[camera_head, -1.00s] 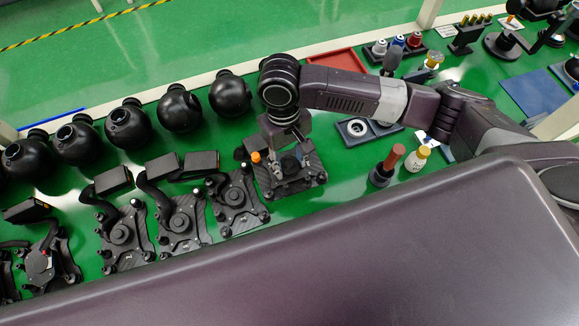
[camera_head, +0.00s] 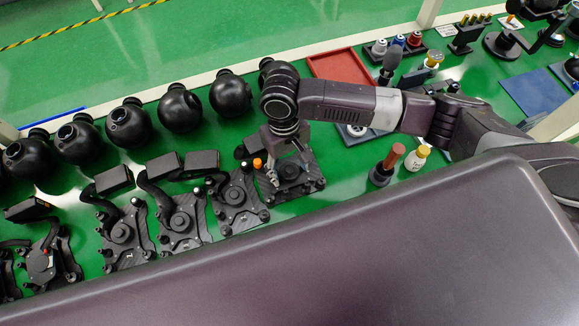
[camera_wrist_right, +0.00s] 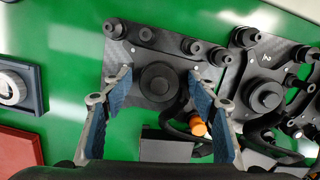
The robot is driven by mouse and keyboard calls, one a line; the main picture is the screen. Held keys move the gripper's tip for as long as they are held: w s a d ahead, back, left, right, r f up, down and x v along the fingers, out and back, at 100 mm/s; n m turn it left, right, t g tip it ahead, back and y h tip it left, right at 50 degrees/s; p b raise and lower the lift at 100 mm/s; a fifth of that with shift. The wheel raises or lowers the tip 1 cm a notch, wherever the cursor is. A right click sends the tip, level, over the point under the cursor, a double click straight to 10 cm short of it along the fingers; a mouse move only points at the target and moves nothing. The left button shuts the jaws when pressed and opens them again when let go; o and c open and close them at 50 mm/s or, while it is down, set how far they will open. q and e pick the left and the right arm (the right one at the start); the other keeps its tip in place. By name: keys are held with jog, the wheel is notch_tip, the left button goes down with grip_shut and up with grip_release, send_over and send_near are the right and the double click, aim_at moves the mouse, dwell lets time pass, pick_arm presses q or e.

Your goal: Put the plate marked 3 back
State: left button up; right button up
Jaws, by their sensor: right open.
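A black carbon plate (camera_head: 308,183) with a round hub and small posts lies on the green bench at the right end of the row of plates. It also shows in the right wrist view (camera_wrist_right: 122,52); I cannot read a 3 on it. My right gripper (camera_head: 286,166) is above this plate, with its fingers apart. In the right wrist view the open fingers (camera_wrist_right: 160,78) appear on either side of the hub, with nothing held between them. I cannot tell whether they touch the plate. The neighbouring plate (camera_wrist_right: 262,70) carries a white mark like a 2. My left gripper is not in view.
More plates with curved arms (camera_head: 121,232) continue to the left. Several black spheres (camera_head: 180,107) stand behind them. A red tray (camera_head: 340,66), a brown-handled tool (camera_head: 388,160) and a white bottle (camera_head: 417,160) are to the right. An orange-tipped part (camera_wrist_right: 198,127) is close to one finger.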

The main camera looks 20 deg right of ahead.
aim_at(287, 167)
notch_tip(287, 167, up, 12)
jog(key=w+b, duration=0.1)
jog(key=shift+w+a+r, duration=0.15)
jog(key=shift+w+r, duration=0.05)
jog(key=shift+f, duration=0.1)
dwell(0.7)
